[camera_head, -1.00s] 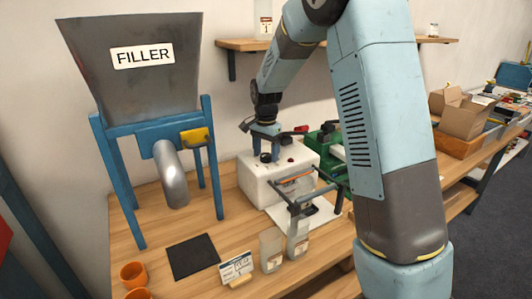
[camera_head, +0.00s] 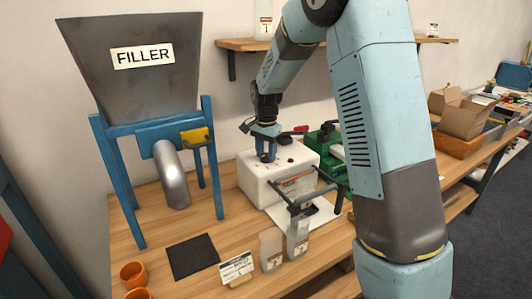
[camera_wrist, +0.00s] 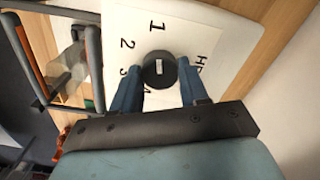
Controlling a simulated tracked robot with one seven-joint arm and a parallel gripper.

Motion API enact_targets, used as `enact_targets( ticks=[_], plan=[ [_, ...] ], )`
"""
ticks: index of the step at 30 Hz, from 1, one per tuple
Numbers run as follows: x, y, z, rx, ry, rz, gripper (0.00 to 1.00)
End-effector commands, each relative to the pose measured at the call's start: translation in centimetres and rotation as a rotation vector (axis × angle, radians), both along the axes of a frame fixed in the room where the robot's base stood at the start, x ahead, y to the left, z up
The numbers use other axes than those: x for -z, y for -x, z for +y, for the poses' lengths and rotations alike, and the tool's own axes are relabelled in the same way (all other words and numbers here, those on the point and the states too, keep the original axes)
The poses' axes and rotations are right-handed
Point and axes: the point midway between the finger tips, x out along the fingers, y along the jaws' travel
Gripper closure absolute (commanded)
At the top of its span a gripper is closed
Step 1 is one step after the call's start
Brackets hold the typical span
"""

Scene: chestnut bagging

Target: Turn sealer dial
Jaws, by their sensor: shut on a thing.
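The white sealer box (camera_head: 258,189) stands on the wooden bench below my arm. Its round black dial (camera_wrist: 158,70) shows in the wrist view, with a small white mark and the numbers 1, 2, 3 and 4 plus further lettering around it. My gripper (camera_wrist: 158,82) points down at the top of the sealer, with its two blue fingers shut on the dial from either side. In the head view my gripper (camera_head: 265,156) hides the dial. The sealer's front bar frame (camera_head: 312,200) sticks out over a white sheet.
The filler hopper (camera_head: 135,75) on its blue stand is left of the sealer. Two clear bags (camera_head: 271,250), a sign card (camera_head: 236,266), a dark mat (camera_head: 193,256) and orange cups (camera_head: 133,273) are in front. A green machine (camera_head: 325,140) is close behind.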

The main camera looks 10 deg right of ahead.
Motion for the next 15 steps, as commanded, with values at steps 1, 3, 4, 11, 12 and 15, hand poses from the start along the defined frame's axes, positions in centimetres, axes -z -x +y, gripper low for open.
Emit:
enact_targets(
  ticks=[1, 3, 4, 11, 12, 15],
  plan=[
    [-0.04, -0.05, 0.05, -0.002, -0.001, -0.002, 0.87],
    [-0.05, -0.05, 0.06, -0.009, -0.001, -0.002, 0.87],
    [-0.05, -0.05, 0.06, -0.014, -0.001, -0.002, 0.87],
    [-0.06, -0.07, 0.04, -0.106, -0.001, -0.002, 0.87],
    [-0.06, -0.08, 0.02, -0.131, -0.002, -0.003, 0.87],
    [-0.07, -0.08, 0.05, -0.208, -0.002, -0.003, 0.87]
  ],
)
